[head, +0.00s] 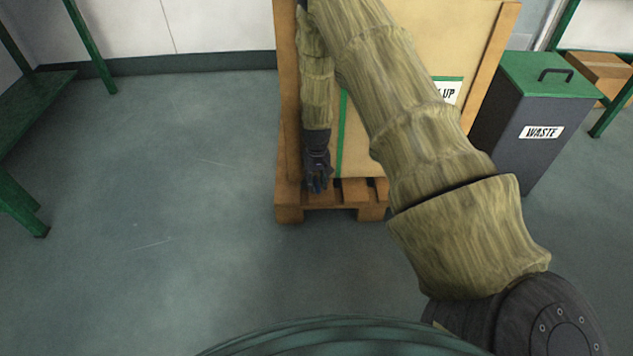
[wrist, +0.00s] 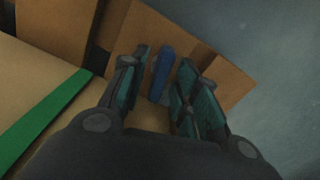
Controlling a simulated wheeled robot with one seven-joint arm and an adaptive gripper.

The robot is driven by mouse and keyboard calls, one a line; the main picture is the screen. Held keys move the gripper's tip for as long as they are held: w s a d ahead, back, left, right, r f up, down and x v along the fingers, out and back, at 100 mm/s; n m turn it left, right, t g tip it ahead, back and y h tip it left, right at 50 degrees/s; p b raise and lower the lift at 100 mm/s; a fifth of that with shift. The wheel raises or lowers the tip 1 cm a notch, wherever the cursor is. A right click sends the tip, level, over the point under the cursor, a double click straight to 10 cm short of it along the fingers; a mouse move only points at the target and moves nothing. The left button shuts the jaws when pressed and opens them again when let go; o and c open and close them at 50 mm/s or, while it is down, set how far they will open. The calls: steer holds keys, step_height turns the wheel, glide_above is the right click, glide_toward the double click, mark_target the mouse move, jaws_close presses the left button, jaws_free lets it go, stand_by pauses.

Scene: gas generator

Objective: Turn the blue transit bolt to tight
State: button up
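The blue transit bolt (wrist: 161,74) shows in the wrist view as a short blue bar against the wood at the foot of the crate (wrist: 28,85). In the head view my gripper (head: 317,183) points down at the crate's lower left, just above the pallet (head: 288,213). The bolt is not clear there, as the gripper covers that spot. How tight the bolt is cannot be seen.
My arm crosses in front of the crate (head: 460,40) and hides part of its label. A waste bin (head: 540,125) with a green lid stands to the right. A green bench (head: 35,95) is at the left. The floor (head: 170,180) between bench and pallet is clear.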

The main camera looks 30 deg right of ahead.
jaws_close()
